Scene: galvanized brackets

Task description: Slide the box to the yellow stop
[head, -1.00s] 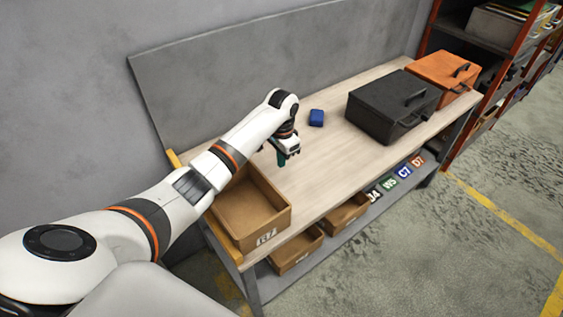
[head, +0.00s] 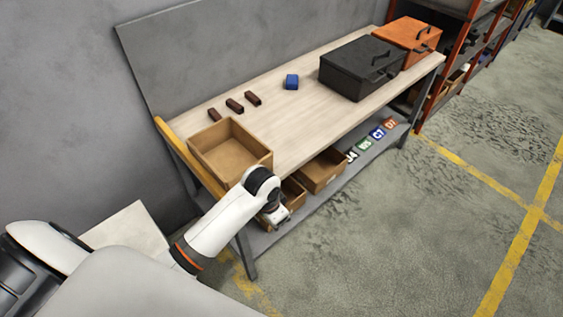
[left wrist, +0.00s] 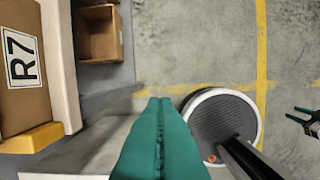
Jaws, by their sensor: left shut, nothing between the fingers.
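The open brown box (head: 248,162) sits at the left end of the workbench, beside the yellow stop (head: 185,150). In the left wrist view the box (left wrist: 22,105) shows its R7 label, and the end of the yellow stop (left wrist: 32,138) is right by its lower side. I cannot tell whether they touch. My left gripper (left wrist: 160,105) is shut and empty, its teal fingers together. In the head view its wrist is off the bench's front edge, near the box, and the fingertips are hidden. My right gripper (left wrist: 298,115) shows at the wrist view's right edge, fingers apart, apparently empty.
A black case (head: 355,70) and an orange case (head: 408,40) stand at the far end. Small bins (head: 320,168) sit on the shelf below.

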